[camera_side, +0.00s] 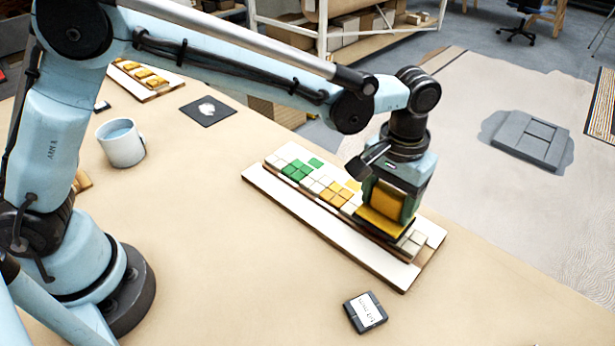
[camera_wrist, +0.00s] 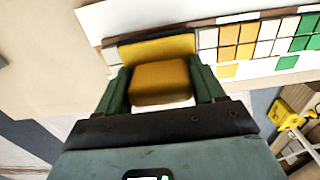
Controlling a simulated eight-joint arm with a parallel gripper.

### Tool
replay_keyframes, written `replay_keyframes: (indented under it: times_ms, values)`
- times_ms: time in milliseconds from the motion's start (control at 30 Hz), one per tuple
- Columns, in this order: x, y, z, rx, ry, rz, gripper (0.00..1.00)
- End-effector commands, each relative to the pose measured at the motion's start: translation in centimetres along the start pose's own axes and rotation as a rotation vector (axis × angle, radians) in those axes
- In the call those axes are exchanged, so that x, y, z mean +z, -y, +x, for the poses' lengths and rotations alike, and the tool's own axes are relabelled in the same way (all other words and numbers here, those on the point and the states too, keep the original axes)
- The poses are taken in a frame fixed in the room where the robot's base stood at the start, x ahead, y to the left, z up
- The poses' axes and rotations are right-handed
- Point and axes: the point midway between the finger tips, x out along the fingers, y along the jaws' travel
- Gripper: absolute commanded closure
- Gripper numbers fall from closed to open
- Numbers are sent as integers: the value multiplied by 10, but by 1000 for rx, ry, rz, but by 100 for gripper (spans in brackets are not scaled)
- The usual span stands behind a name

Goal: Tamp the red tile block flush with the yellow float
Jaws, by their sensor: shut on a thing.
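The yellow float (camera_side: 383,220) is in my gripper (camera_side: 391,202) at the right part of the mosaic panel (camera_side: 330,222) in the side view. My gripper is shut on the float's block-like grip, which shows between the two green fingers in the wrist view (camera_wrist: 160,82). The float's flat plate lies over the tile rows; I cannot tell whether it touches them. White, green and orange tiles show on the panel beside it. No red tile block is visible; the float and gripper hide part of the panel.
A white mug (camera_side: 121,143) and a dark square with white material (camera_side: 208,110) stand to the left. Another panel (camera_side: 145,80) lies at the back left. A small labelled black box (camera_side: 365,312) is in front of the panel. The table's right edge is close to the panel.

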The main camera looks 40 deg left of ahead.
Motion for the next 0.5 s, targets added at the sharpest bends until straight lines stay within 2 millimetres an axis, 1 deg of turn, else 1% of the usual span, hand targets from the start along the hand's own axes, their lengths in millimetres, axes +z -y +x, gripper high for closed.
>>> replay_keyframes:
  times_ms: [500]
  values:
    - [0, 0, 6, 0, 0, 0, 56]
